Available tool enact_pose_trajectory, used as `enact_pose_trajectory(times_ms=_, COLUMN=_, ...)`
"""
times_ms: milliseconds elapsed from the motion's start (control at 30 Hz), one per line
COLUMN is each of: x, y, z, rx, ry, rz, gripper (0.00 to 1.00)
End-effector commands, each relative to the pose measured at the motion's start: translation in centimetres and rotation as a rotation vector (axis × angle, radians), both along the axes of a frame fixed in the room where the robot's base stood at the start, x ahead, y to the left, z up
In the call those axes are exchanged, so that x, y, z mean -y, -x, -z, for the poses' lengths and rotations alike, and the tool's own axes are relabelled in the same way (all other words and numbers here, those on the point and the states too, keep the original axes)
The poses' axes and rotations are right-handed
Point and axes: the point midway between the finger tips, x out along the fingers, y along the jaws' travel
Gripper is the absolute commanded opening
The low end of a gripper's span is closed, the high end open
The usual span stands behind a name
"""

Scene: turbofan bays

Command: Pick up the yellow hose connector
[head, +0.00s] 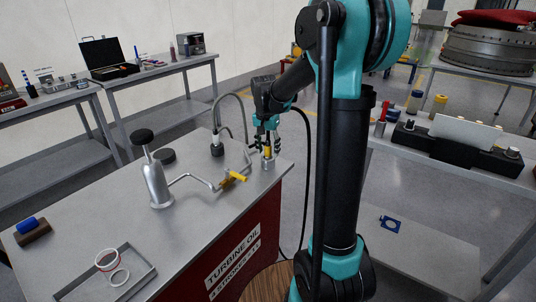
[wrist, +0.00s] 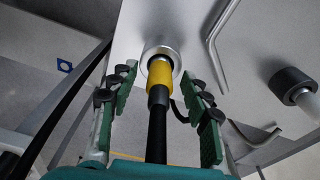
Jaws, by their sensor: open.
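The yellow hose connector (wrist: 160,75) sits upright at a round silver fitting (wrist: 172,50) on the oil cart top, with a black hose (wrist: 156,130) running from its end. In the head view the connector (head: 267,151) is a small yellow band just under my gripper (head: 267,143), above the silver fitting (head: 268,163). In the wrist view my gripper (wrist: 160,82) is open, with one green-padded finger on each side of the connector and a gap showing on both sides. My gripper's fingers partly hide the connector in the head view.
A bench (head: 450,180) stands right.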

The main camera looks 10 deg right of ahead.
Motion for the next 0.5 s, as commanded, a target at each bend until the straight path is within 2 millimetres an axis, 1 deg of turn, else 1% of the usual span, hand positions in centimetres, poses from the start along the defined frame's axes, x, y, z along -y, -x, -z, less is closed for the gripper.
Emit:
enact_pose_trajectory(times_ms=100, x=0.05, y=-0.06, z=0.75, rx=0.000, ry=0.000, rz=0.000, gripper=0.48)
enact_pose_trajectory(times_ms=300, x=0.06, y=-0.07, z=0.79, rx=0.000, ry=0.000, rz=0.000, gripper=0.48)
enact_pose_trajectory(times_ms=333, x=0.06, y=-0.07, z=0.78, rx=0.000, ry=0.000, rz=0.000, gripper=0.47)
enact_pose_trajectory(times_ms=500, x=0.07, y=-0.07, z=0.77, rx=0.000, ry=0.000, rz=0.000, gripper=0.25)
